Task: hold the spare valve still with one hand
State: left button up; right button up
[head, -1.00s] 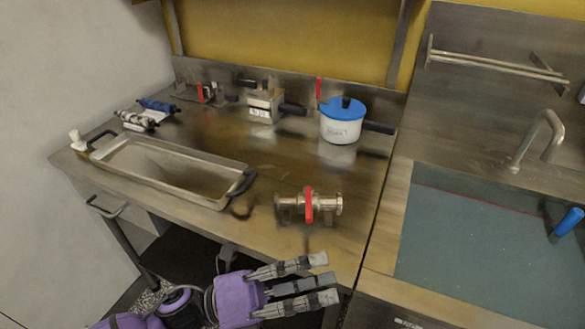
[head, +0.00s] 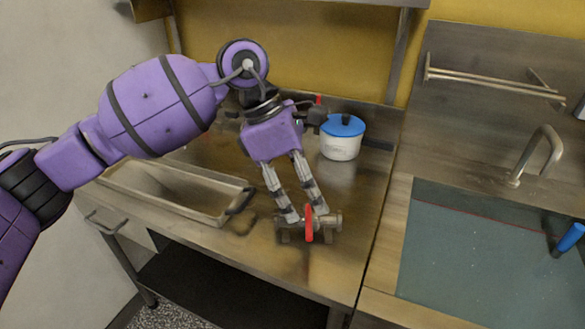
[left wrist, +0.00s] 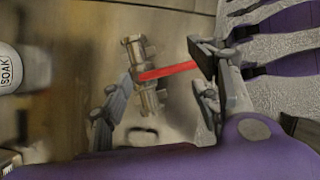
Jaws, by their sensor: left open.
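The spare valve (head: 285,229), a metal fitting with a red lever (head: 309,225), sits on the steel counter near its front edge. My left gripper (head: 305,213) points down at it from above and behind. Its fingers are apart, with the tips close to the valve body. In the left wrist view the valve (left wrist: 133,52) and its red lever (left wrist: 168,70) show between the open fingers (left wrist: 165,72). Whether a finger touches the valve is not clear. My right gripper is not in view.
A long metal tray (head: 180,207) lies left of the valve. A white pot with a blue lid (head: 341,144) stands behind it. My arm covers the counter's back left.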

aim_at(305, 205)
pick_arm(q)
notch_tip(305, 205, up, 2)
jog(key=w+a+t+y, duration=0.1)
jog(key=w+a, duration=0.1)
jog(key=w, duration=0.1)
jog(key=x, duration=1.1)
jog(key=shift+a+f, duration=0.15)
jog(key=shift+f, duration=0.1)
jog(key=shift+c, duration=0.2)
grip_shut()
